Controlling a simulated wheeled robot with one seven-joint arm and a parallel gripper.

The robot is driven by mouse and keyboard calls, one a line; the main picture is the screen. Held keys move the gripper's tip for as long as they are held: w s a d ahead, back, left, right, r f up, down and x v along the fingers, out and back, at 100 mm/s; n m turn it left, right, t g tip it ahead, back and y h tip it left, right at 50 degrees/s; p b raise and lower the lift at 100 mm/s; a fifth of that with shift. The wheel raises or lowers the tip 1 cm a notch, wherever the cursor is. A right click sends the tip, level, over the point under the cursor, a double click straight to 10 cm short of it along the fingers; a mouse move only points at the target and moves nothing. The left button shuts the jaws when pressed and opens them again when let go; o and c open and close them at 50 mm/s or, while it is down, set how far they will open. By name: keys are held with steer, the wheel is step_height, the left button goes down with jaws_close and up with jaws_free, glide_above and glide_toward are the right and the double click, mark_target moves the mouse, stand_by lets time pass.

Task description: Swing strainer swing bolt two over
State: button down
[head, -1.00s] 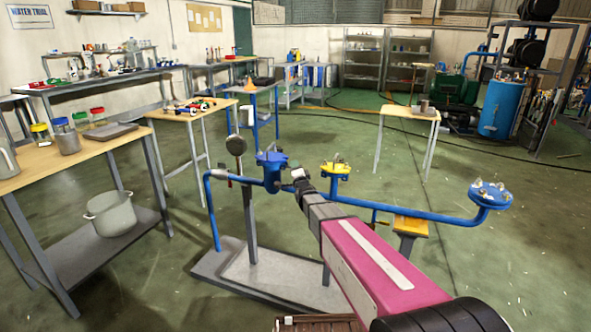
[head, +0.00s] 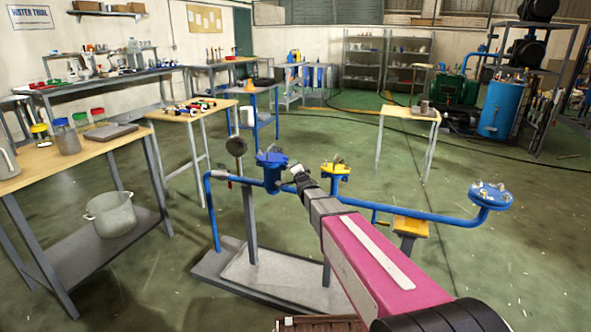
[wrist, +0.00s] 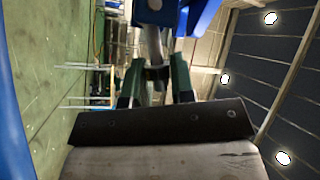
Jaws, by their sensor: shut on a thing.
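The blue strainer (head: 271,172) with its blue lid stands on the blue pipe line, left of my arm. My gripper (head: 297,170) is at the right side of the strainer, close to its lid. In the wrist view, the dark green fingers of my gripper (wrist: 156,82) are shut on a metal swing bolt (wrist: 153,44) with a dark nut-like piece between the fingers. A blue part of the strainer (wrist: 205,14) shows at the top of the wrist view. In the head view the gripped bolt is too small to make out clearly.
A yellow flanged fitting (head: 335,170) stands just right of my gripper. A blue flange with bolts (head: 490,194) ends the pipe (head: 420,216) at the right. A grey base plate (head: 285,275) lies below.

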steer(key=shift+w+a+r+n+g, duration=0.1)
steer(key=shift+a+r+n+g, duration=0.1)
steer(key=shift+r+n+g, duration=0.35)
steer(key=shift+w+a+r+n+g, duration=0.2)
steer(key=shift+n+g, duration=0.35)
steer(key=shift+n, duration=0.4)
steer(key=shift+s+r, duration=0.1)
steer(key=shift+s, duration=0.05)
steer(key=c, duration=1.2)
jaws_free()
